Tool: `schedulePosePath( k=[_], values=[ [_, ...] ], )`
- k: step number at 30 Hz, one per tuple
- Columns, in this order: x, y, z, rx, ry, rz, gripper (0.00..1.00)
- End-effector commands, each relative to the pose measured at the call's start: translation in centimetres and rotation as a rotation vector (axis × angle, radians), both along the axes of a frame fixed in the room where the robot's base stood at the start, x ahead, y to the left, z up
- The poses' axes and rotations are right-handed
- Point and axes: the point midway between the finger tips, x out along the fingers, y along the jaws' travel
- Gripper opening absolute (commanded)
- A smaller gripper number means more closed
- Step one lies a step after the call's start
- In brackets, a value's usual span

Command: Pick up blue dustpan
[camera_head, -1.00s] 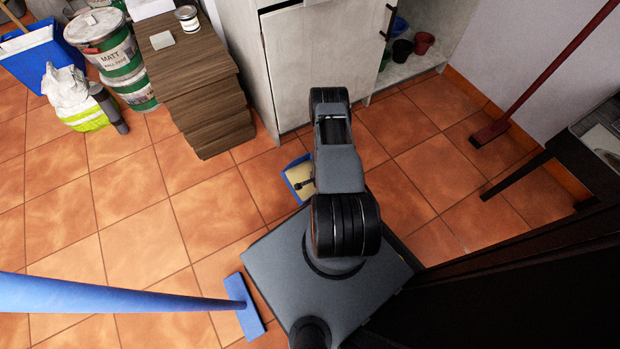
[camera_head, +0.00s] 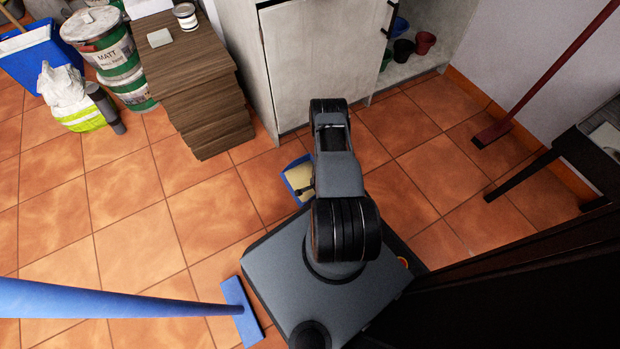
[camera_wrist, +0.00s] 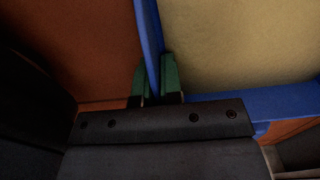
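The blue dustpan (camera_head: 289,183) with a pale yellow inside shows in the head view, left of my arm and in front of the cabinet, partly hidden by the arm. In the wrist view, its thin blue wall (camera_wrist: 150,30) runs up between the green fingertips of my gripper (camera_wrist: 155,68), one on each side and close against it. My gripper looks shut on this wall. The pale yellow face (camera_wrist: 240,45) fills the right side. I cannot tell whether the dustpan touches the floor. My gripper is mostly hidden in the head view.
Paint tins (camera_head: 110,50) and bags stand at the far left. A blue broom (camera_head: 240,312) is beside my base; a red broom (camera_head: 495,132) is at right.

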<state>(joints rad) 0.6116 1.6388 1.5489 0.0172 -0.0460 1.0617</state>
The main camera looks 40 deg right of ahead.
Motion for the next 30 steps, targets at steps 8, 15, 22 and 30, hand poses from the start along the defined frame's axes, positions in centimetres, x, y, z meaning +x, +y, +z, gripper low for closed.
schedulePosePath(
  k=[8,15,22,30],
  values=[
    [0.0,0.0,0.0,0.000,0.000,0.000,0.00],
    [0.1,0.0,0.0,-0.001,-0.001,0.000,0.00],
    [0.1,0.0,0.5,-0.001,-0.001,0.000,0.00],
    [0.1,0.0,3.9,-0.001,-0.003,0.001,0.00]
  ],
)
